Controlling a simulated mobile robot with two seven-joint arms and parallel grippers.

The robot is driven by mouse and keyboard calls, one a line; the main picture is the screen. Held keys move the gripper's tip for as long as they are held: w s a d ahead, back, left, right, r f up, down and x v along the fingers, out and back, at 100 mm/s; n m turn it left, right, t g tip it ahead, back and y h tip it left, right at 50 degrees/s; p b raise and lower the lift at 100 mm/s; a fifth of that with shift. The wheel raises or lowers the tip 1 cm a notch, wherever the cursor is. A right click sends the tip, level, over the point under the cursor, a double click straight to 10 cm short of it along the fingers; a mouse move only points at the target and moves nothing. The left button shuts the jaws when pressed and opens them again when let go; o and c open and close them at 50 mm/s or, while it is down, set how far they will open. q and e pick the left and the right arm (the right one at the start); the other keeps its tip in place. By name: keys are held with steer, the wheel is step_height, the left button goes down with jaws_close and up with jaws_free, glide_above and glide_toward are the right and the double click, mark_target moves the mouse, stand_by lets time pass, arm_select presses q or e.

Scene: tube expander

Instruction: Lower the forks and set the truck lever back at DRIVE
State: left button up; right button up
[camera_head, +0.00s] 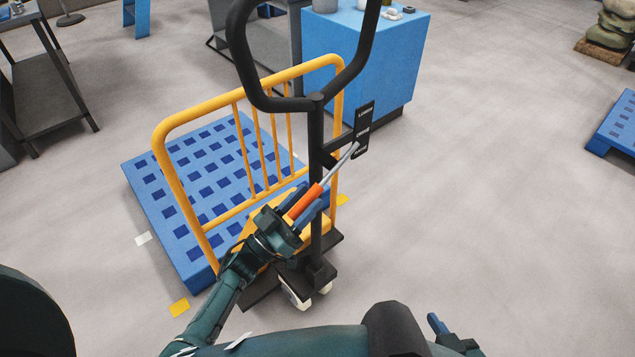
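The truck lever has an orange grip (305,202) and a grey rod whose tip is near the lower part of the black label plate (363,130). The plate's small lettering is hard to read. My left gripper (301,203) is at the orange grip, with blue fingers on both sides of it; I cannot tell whether they press on it. The truck's black handle post (316,150) stands just behind. The forks are hidden under the blue pallet (190,235); their height is unclear. My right gripper (438,324) is at the bottom edge, partly hidden, away from the truck.
A yellow guard rail (185,195) stands between the post and the pallet. A blue cabinet (365,60) with small items on top is behind the truck. A dark table (45,95) is at the left, another blue pallet (615,125) at the right.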

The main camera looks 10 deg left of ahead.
mark_target(287, 221)
arm_select(q)
steer(key=shift+v, duration=3.5)
arm_select(e)
steer(key=shift+f, duration=0.25)
arm_select(q)
steer(key=shift+a, duration=0.1)
arm_select(e)
steer(key=shift+r, duration=0.1)
